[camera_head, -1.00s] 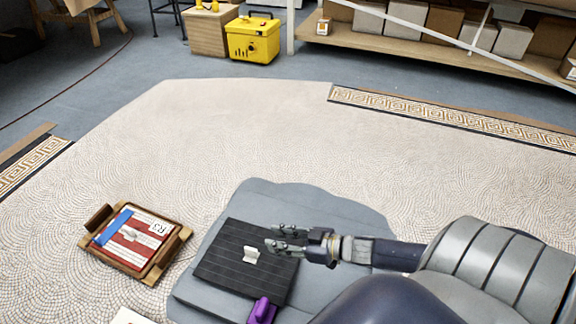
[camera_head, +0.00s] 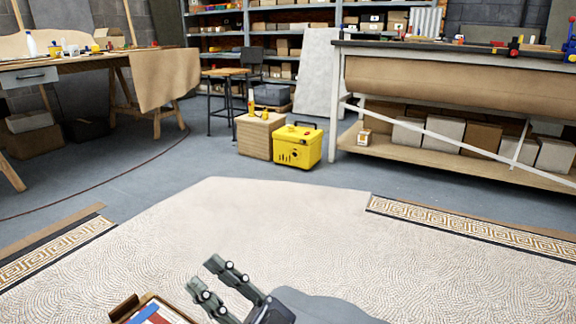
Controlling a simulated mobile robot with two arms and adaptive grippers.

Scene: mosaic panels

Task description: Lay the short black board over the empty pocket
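My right gripper (camera_head: 206,274) shows at the bottom, left of the middle, above the mosaic floor. Its two fingers are apart, with nothing visible between them. The short black board is not in view now, and I cannot make out an empty pocket. My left gripper is not in view.
The corner of a wooden tray (camera_head: 126,306) shows at the bottom left, near the gripper. Patterned border strips lie at the left (camera_head: 55,250) and right (camera_head: 480,230). A yellow toolbox (camera_head: 297,147) stands behind. The middle floor is clear.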

